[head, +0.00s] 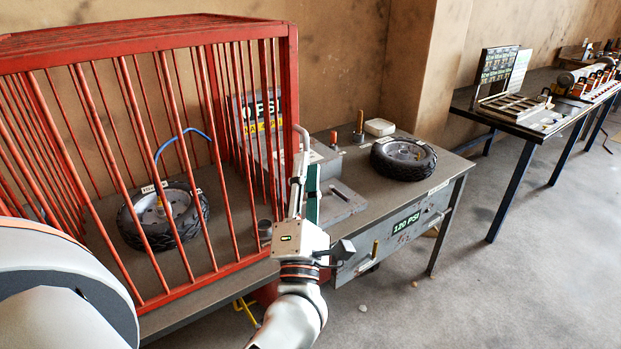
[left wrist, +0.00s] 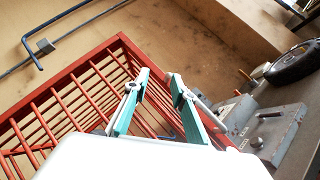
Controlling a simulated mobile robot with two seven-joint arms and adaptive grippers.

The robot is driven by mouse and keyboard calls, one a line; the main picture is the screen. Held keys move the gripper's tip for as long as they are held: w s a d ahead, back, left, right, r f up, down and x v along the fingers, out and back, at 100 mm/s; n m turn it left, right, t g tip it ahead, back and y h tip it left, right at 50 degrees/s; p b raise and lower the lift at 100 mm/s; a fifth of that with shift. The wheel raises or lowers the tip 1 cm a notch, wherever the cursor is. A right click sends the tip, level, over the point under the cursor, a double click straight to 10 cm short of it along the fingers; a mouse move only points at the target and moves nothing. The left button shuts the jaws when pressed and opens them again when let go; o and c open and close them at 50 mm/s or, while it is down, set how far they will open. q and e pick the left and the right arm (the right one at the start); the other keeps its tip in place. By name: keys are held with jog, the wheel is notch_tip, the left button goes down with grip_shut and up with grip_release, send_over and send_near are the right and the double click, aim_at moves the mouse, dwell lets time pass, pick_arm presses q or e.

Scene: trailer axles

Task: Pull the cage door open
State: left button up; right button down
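The red barred cage (head: 150,32) stands on the bench at the left; its front barred side (head: 208,165) faces me. I cannot tell which barred panel is the door or whether it is ajar. A wheel (head: 163,218) lies inside. My left gripper (head: 306,172) is in front of the cage's right front post (head: 290,95). In the left wrist view its two teal fingers (left wrist: 160,84) are apart, with red bars visible beyond and between them. My right gripper is not in view.
The grey bench (head: 450,168) carries another wheel (head: 403,158) and a grey metal fixture (head: 341,203) right of the cage. A dark table (head: 530,130) with parts stands at the far right. The floor (head: 450,290) at the lower right is mostly clear.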

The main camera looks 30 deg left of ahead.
pick_arm(q)
jog(key=w+a+f+n+g+b, duration=0.1)
jog(key=w+a+n+g, duration=0.1)
jog(key=w+n, duration=0.1)
jog(key=w+a+f+n+g+h+b, duration=0.1)
jog(key=w+a+f+n+g, duration=0.1)
jog(key=n, duration=0.4)
jog(key=w+a+f+n+g, duration=0.2)
jog(key=w+n, duration=0.2)
jog(key=shift+w+a+n+h+b, duration=0.25)
jog(key=shift+w+n+h+b, duration=0.05)
jog(key=shift+n+b, duration=0.1)
jog(key=c, duration=0.7)
grip_shut()
